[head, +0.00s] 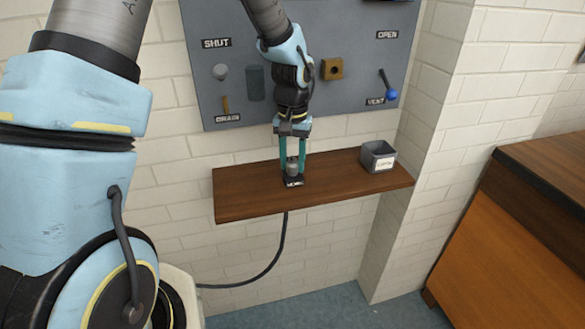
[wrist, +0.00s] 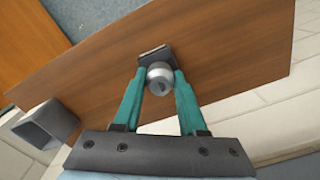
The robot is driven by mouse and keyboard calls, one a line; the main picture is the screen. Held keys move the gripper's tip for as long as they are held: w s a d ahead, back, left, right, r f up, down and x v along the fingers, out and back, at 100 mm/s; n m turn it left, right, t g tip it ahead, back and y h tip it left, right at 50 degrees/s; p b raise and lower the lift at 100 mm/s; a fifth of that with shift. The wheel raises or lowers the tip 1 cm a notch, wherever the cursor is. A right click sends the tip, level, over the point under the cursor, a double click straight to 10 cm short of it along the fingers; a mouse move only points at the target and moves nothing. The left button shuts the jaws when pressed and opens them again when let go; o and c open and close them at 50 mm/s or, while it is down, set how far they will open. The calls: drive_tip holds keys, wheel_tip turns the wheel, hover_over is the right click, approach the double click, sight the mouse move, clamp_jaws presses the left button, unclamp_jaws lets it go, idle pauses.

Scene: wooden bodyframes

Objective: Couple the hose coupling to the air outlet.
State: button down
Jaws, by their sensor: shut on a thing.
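The hose coupling (head: 292,169) is a small silver-grey cylinder standing upright at a black holder (head: 293,182) on the wooden shelf. My gripper (head: 292,172) reaches down from above with its two teal fingers shut on the coupling's sides. In the wrist view the round coupling (wrist: 160,80) sits between the fingertips, with the dark holder (wrist: 155,54) just beyond it. A brass-coloured square fitting with a dark round hole (head: 332,69) is on the grey wall panel above the shelf; it looks like the air outlet, but no label on it is readable.
The wooden shelf (head: 240,194) has a grey open bin (head: 378,157) at its right end. A black hose (head: 272,262) hangs below the shelf. A wooden cabinet (head: 510,240) stands right.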

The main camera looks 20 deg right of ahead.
sight(293, 159)
drive_tip(key=shift+r+p, duration=0.5)
drive_tip(key=shift+r, duration=0.2)
drive_tip(key=shift+r+p, duration=1)
drive_tip(key=shift+r, duration=0.3)
